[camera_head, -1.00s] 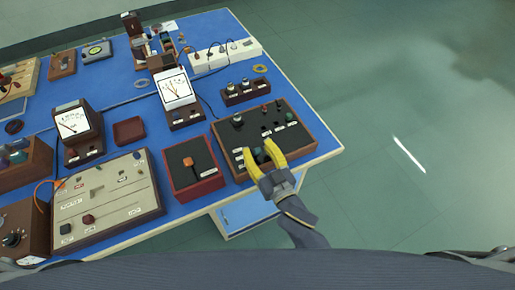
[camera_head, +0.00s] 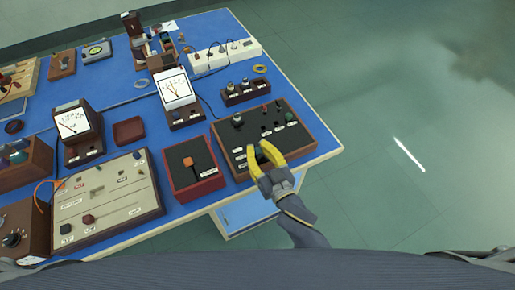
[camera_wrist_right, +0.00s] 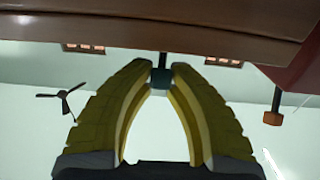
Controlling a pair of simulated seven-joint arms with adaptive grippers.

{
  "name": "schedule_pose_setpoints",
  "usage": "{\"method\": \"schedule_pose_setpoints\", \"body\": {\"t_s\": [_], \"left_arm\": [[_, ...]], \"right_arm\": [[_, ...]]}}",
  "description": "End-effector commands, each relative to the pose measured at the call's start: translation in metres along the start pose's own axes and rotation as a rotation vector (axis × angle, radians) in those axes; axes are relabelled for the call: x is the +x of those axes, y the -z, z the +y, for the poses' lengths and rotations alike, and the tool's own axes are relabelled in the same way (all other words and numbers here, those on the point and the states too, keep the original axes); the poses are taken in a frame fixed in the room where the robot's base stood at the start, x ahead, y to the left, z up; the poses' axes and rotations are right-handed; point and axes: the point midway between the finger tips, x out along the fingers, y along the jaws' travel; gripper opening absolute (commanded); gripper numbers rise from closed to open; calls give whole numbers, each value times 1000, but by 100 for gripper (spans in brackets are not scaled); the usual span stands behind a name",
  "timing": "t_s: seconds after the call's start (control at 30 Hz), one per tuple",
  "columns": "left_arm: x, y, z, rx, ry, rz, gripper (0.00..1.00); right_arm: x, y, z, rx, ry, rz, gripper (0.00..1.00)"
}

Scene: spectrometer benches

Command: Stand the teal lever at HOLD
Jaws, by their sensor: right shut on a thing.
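The teal lever (camera_wrist_right: 161,78) stands out from a dark-topped wooden panel box (camera_wrist_right: 190,25), its dark stem running to the box in the right wrist view. My right gripper (camera_wrist_right: 160,72) has its yellow fingertips closed on the lever's teal knob. In the head view the right gripper (camera_head: 259,147) is at the front edge of that panel box (camera_head: 227,140) and mostly hides the lever. The HOLD marking cannot be read. My left gripper is not in view.
A red-framed box with an orange lever (camera_head: 188,162) stands just left of the panel box; that lever also shows in the right wrist view (camera_wrist_right: 272,118). A beige panel (camera_head: 110,195) and meters (camera_head: 175,88) stand further left. The bench's right edge (camera_head: 325,152) is close, with open floor beyond.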

Motion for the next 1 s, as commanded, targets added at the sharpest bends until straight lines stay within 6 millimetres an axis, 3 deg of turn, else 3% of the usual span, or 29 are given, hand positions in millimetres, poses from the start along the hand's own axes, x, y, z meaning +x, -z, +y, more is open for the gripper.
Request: {"method": "schedule_pose_setpoints", "body": {"t_s": [1.0], "left_arm": [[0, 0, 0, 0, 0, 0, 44]], "right_arm": [[22, 7, 2, 2, -6, -349, 0]]}}
